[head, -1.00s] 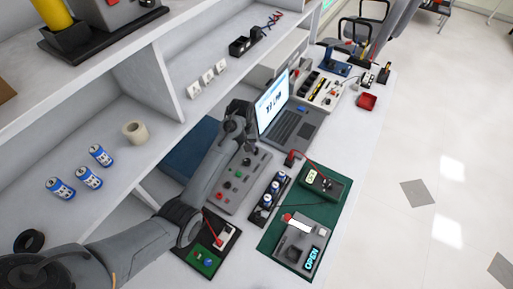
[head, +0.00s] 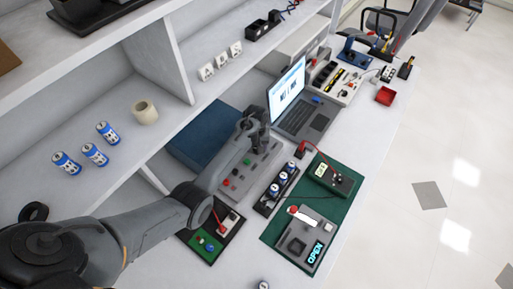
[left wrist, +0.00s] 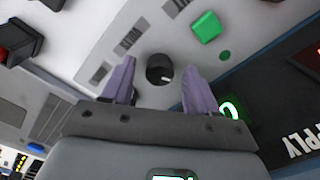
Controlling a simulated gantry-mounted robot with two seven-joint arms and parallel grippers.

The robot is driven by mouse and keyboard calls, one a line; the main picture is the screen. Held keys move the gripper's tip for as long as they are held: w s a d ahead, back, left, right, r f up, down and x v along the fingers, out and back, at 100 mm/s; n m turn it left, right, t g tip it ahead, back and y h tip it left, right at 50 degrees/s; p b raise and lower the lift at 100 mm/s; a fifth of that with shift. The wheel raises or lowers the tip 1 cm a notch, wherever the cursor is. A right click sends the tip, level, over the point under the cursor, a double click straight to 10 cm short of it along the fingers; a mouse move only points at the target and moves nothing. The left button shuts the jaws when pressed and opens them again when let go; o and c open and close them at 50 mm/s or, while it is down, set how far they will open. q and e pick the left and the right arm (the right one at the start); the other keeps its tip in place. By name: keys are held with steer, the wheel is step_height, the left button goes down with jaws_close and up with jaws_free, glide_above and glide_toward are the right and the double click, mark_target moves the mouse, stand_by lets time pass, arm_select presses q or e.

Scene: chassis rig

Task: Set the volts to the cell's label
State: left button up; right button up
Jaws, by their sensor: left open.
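A grey control panel (head: 238,183) with small red, green and dark controls lies on the bench below the shelf. My left gripper (head: 257,138) is over its far end, near the laptop. In the left wrist view, the open left gripper (left wrist: 158,72) has a finger on either side of a round black knob (left wrist: 160,69) with a white mark. Whether the fingers touch it I cannot tell. Several blue-and-white cells (head: 95,155) stand on the shelf, and more cells (head: 283,178) sit in a black holder. Their label text is too small to read. My right gripper is not in view.
A green button (left wrist: 206,27) is close to the knob. A laptop (head: 306,118) stands beyond the panel. A green mat (head: 335,205) holds a meter (head: 331,177) and a grey box (head: 303,240) with a lit "OPEN" sign.

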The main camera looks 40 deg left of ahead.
arm_select(q)
steer(key=shift+f, duration=0.15)
steer(key=c, duration=1)
steer(key=shift+r+m+p, duration=0.2)
steer(key=shift+m+p, duration=1)
steer(key=shift+p, duration=0.15)
steer(key=shift+c, duration=0.2)
steer(key=m+p, duration=0.1)
steer(key=m, duration=0.1)
steer(key=shift+m+p, duration=0.3)
steer(key=shift+p, duration=0.1)
steer(key=m+p, duration=0.1)
steer(key=m, duration=0.2)
steer(key=shift+f+m, duration=0.15)
steer(key=shift+m, duration=0.15)
steer(key=shift+m+p, duration=0.5)
steer(key=shift+m, duration=1)
steer(key=shift+f, duration=0.1)
